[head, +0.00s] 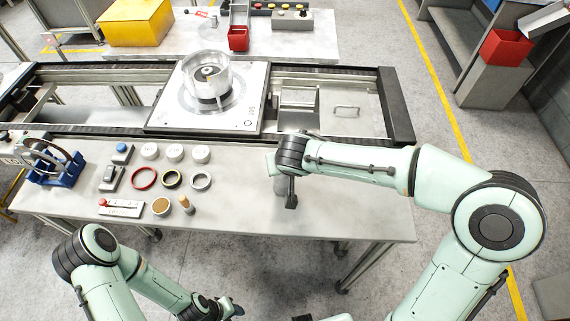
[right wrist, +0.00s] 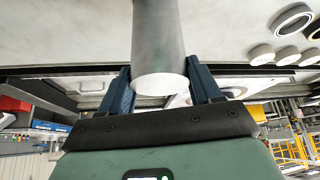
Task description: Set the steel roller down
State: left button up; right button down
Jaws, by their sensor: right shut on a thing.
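The steel roller (right wrist: 160,45) is a plain grey cylinder with a pale round end face in the right wrist view. My right gripper (right wrist: 160,82) is shut on it, with one blue finger on each side. In the head view the right gripper (head: 284,172) is over the right part of the grey workbench (head: 345,208). A little of the roller (head: 280,187) shows below the gripper, upright; whether its lower end touches the bench is hidden. My left gripper (head: 232,309) is low at the bottom edge of the head view, away from the bench, and its fingers are not clear.
A conveyor with a white pallet (head: 228,122) runs behind. The bench around the roller is clear.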

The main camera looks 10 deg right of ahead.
jog(key=shift+c, duration=0.9)
grip_release()
jog(key=shift+r, duration=0.1)
